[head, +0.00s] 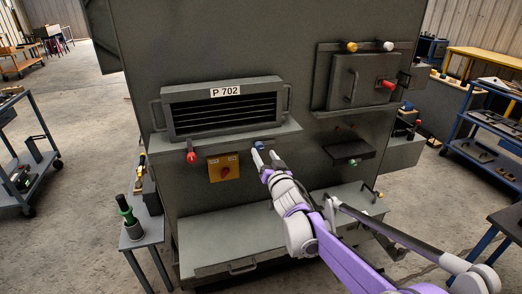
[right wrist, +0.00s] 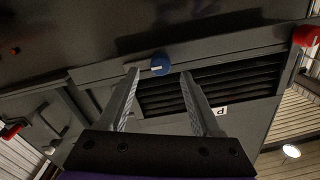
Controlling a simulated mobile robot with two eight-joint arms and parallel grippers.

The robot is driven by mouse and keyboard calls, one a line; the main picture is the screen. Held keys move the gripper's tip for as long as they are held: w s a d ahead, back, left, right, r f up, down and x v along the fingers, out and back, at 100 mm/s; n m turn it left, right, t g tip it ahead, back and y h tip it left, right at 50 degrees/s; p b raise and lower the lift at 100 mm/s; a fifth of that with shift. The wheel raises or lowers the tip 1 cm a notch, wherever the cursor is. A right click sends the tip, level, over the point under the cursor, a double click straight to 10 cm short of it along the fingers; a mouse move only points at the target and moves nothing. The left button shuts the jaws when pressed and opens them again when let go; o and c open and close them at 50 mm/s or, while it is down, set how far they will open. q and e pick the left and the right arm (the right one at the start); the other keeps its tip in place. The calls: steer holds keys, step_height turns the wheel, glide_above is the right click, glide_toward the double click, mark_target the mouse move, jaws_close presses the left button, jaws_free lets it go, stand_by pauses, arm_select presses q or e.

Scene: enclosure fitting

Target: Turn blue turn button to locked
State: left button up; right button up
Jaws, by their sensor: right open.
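The blue turn button (head: 259,145) sits on the front edge of the ledge below the P 702 vent panel, and the gripper partly covers it in the head view. In the right wrist view the blue turn button (right wrist: 161,65) is round with a pale mark, and it shows between the two fingertips, slightly beyond them. My right gripper (head: 268,158) is open with nothing in its jaws. In the right wrist view its fingers (right wrist: 160,74) stand apart on both sides of the button; contact cannot be told. My left gripper is not in view.
A red knob (head: 191,157) hangs at the ledge's left, beside a yellow plate with a red switch (head: 224,168). A small door (head: 357,81) with a red knob (head: 388,84) is at upper right. A lower shelf (head: 230,240) juts out below.

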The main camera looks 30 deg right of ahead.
mark_target(260, 148)
steer(key=shift+x, duration=1.7)
jaws_close()
